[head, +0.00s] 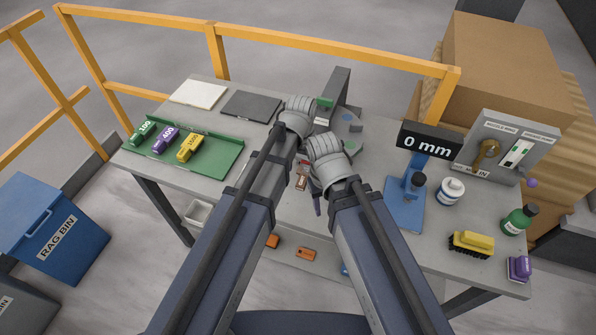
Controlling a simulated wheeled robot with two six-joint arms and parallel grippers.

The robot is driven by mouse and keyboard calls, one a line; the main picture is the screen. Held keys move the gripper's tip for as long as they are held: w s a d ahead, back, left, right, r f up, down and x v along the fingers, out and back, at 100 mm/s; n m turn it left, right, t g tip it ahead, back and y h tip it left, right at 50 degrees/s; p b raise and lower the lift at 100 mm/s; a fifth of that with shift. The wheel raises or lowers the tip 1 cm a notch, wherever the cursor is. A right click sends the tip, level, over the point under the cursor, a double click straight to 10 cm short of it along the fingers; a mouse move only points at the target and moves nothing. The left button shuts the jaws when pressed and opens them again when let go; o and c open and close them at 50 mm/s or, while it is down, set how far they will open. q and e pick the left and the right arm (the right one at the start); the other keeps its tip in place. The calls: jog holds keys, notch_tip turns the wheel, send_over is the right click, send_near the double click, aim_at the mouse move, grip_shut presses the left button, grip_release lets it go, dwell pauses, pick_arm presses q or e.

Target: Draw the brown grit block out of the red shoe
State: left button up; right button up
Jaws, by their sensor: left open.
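A small red shoe (304,168) lies on the stone-grey bench top in the gap between my two arms, partly covered by my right wrist. A brown block (301,183) with a pale mark shows at its near end; I cannot tell how far it sits inside the shoe. My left gripper (300,138) is open, just beyond the shoe, its fingers mostly hidden by my wrist. My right gripper (325,165) is close beside the shoe on the right; its jaws are hidden under the wrist.
A green tray (225,160) at left holds green, purple and yellow grit blocks. A grey upright (338,88) stands behind my wrists. On the right are a blue stand (403,207) under a "0 mm" display (430,142), bottles and a yellow brush (471,243). A yellow rail (300,50) runs behind.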

aim_at(301, 184)
pick_arm(q)
jog(key=shift+f+b, duration=3.75)
jog(key=shift+f, duration=0.15)
pick_arm(e)
jog(key=shift+f, duration=3.85)
pick_arm(q)
jog(key=shift+r, duration=0.1)
jog(key=shift+c, duration=0.3)
grip_shut()
